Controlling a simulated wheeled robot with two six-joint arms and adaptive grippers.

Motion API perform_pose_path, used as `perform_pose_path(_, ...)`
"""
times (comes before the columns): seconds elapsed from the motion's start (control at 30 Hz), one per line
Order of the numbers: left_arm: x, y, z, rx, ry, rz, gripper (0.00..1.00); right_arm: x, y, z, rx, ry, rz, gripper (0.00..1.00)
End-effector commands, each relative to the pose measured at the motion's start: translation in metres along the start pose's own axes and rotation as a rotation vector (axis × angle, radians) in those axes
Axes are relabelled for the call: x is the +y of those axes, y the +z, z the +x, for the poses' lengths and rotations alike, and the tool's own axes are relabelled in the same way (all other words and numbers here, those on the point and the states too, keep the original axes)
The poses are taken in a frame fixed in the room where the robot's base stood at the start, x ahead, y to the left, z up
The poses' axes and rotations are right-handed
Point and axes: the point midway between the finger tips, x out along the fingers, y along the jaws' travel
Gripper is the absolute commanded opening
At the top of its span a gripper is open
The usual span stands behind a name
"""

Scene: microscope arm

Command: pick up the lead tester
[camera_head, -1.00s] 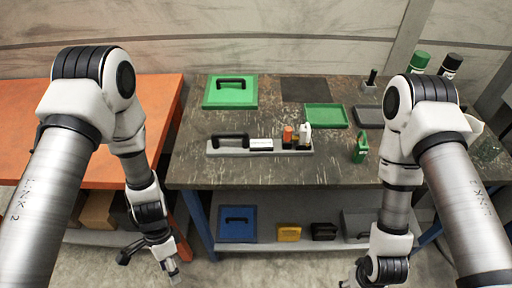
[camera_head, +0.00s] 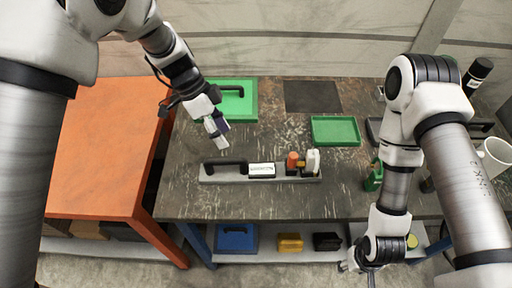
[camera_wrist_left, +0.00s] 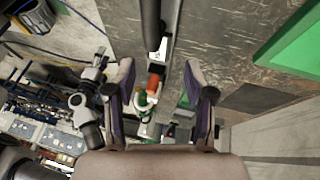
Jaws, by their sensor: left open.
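A long grey tray (camera_head: 212,178) with a black handle (camera_head: 223,166) lies on the dark workbench. It carries a black block with a white label (camera_head: 262,170), a small orange item (camera_head: 292,160) and a white item (camera_head: 313,160). A green device (camera_head: 374,176) stands right of it. I cannot tell which is the lead tester. My left gripper (camera_head: 217,134) is open and empty above the bench, behind the tray's handle. In the left wrist view, its spread fingers (camera_wrist_left: 160,92) frame the orange item (camera_wrist_left: 155,82). My right gripper (camera_head: 358,266) is low at the bench's front; its jaws are unclear.
A green case (camera_head: 240,105) is behind my left gripper. A green tray (camera_head: 335,130) and a dark mat (camera_head: 312,96) lie at the back. An orange table (camera_head: 100,150) stands left. A shelf below holds a blue case (camera_head: 236,238) and a yellow box (camera_head: 289,243).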

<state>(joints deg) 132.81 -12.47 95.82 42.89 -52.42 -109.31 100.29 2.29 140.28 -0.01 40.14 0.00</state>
Motion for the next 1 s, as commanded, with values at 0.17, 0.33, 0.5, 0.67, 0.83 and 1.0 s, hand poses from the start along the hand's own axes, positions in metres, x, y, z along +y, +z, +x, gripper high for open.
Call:
perform_pose_path(0.17, 0.001, -0.001, 0.015, -0.002, 0.002, 0.0, 0.54, 0.0, 0.001, -0.007, -0.003, 0.0, 0.0, 0.51)
perform_pose_path(0.33, 0.002, 0.0, 0.037, -0.003, 0.003, -0.002, 0.54, 0.0, 0.002, -0.02, -0.004, 0.0, 0.0, 0.51)
perform_pose_path(0.5, 0.002, 0.002, 0.068, -0.002, 0.002, -0.002, 0.54, 0.0, 0.001, -0.033, -0.002, 0.0, 0.0, 0.51)
perform_pose_path(0.67, 0.001, 0.002, 0.078, -0.001, -0.001, 0.0, 0.54, 0.0, 0.001, -0.032, -0.003, 0.0, 0.0, 0.51)
perform_pose_path(0.83, 0.001, 0.003, 0.078, -0.002, -0.001, -0.001, 0.32, 0.0, 0.001, -0.032, -0.003, 0.0, 0.0, 0.51)
perform_pose_path(1.0, 0.001, 0.003, 0.078, -0.002, -0.001, -0.001, 0.0, 0.0, 0.001, -0.032, -0.003, 0.0, 0.0, 0.51)
